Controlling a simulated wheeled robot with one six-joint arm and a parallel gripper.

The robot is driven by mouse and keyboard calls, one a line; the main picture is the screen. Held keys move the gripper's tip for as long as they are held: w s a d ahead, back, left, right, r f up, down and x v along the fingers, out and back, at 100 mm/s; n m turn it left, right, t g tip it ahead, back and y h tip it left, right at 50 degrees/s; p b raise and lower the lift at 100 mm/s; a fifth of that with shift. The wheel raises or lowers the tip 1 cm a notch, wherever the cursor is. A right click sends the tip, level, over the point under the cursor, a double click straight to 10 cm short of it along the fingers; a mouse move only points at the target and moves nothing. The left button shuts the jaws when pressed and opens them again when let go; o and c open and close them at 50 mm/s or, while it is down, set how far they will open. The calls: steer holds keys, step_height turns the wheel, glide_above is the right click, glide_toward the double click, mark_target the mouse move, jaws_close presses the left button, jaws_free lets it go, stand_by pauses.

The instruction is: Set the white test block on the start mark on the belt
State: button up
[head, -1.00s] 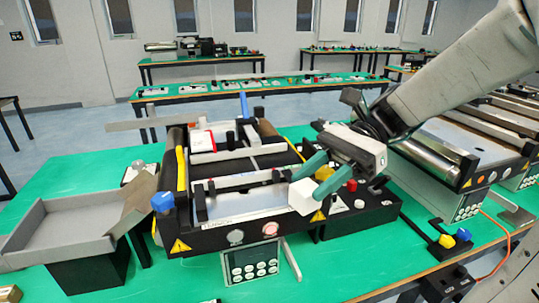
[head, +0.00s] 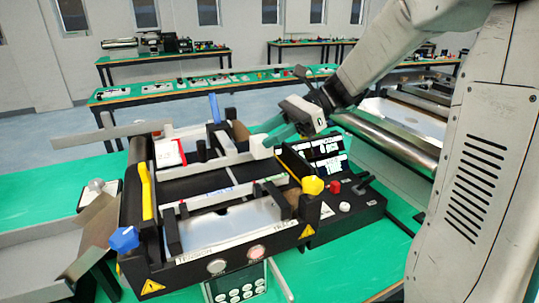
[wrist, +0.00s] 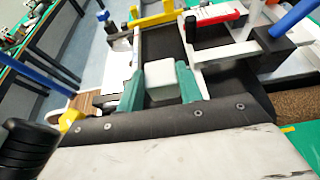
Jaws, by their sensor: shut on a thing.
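My gripper (head: 272,139) has teal fingers shut on the white test block (head: 261,147). In the wrist view the block (wrist: 161,79) sits between the two teal fingertips (wrist: 160,88). In the head view it is at the right side of the mini conveyor, toward its far half. The dark belt (head: 190,187) runs between the conveyor's rails; the wrist view also shows dark belt (wrist: 205,38) beyond the block. I cannot tell whether the block touches the belt. A thin pale line (head: 232,176) crosses the belt; I cannot tell whether it is the start mark.
Grey guide bars cross the belt.

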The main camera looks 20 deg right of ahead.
mark_target(272, 172)
step_height(272, 172, down, 4)
steer(key=shift+f, duration=0.25)
steer(key=shift+s+f, duration=0.3)
steer(key=shift+f, duration=0.4)
steer(key=o, duration=1.1)
steer(key=shift+w+r, duration=0.1)
steer(key=shift+r, duration=0.35)
steer(key=v, duration=1.2)
steer(key=shift+w+r, duration=0.1)
steer(key=shift+r, duration=0.1)
